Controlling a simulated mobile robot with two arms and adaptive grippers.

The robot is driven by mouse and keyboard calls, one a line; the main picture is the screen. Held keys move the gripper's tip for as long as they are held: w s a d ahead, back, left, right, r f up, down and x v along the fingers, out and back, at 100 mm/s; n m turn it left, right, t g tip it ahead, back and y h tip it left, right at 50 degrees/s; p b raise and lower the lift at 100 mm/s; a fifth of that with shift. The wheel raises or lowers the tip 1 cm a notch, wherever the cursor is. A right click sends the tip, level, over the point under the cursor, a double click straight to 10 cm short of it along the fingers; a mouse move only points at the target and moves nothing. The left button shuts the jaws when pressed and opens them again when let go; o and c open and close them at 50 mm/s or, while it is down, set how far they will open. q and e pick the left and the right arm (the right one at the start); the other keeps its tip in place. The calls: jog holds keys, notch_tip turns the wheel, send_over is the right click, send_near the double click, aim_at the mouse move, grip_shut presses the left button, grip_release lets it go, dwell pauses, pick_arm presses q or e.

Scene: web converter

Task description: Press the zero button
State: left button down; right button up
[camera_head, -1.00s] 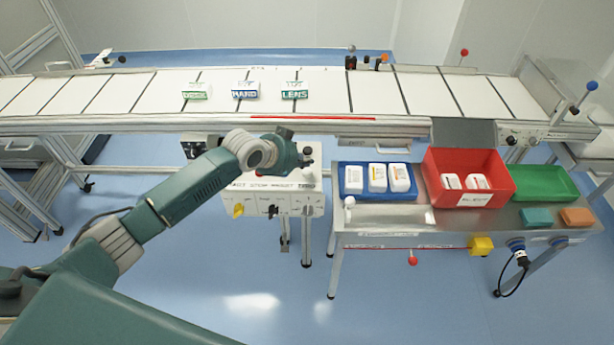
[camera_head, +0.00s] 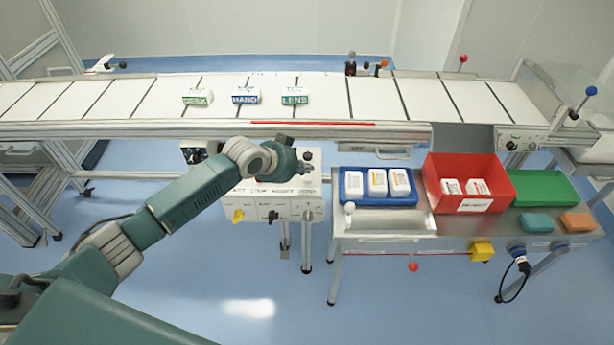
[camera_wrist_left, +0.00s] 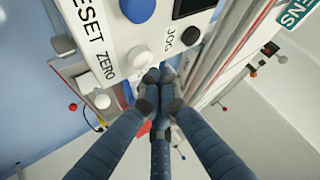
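The zero button is a round white button (camera_wrist_left: 140,57) beside the printed word ZERO in the left wrist view. My left gripper (camera_wrist_left: 162,74) has its dark fingers brought together, with the tips just below the white button in that picture. I cannot tell whether they touch it. In the head view my left gripper (camera_head: 285,158) is over the top of the white control box (camera_head: 262,205); its fingers and the zero button cannot be made out there. My right gripper is not in view.
A blue button (camera_wrist_left: 137,9) and a black button (camera_wrist_left: 190,36) by the word JOG sit close to the zero button. The conveyor (camera_head: 400,128) runs behind the control box. A metal table (camera_head: 405,226) with a red bin (camera_head: 470,205) stands to the right.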

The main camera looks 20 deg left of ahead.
aim_at(305, 178)
pick_arm(q)
jog(key=shift+f, duration=0.1)
dwell(0.4)
jog(key=shift+f, duration=0.3)
jog(key=shift+s+f+b, duration=0.1)
jog(key=shift+f+b, duration=0.35)
jog(key=shift+f, duration=0.25)
dwell(0.7)
jog(key=shift+r, duration=0.1)
jog(key=shift+r+p, duration=1)
notch_tip(305, 178, up, 5)
jog(key=p, duration=0.5)
jog(key=shift+r, duration=0.1)
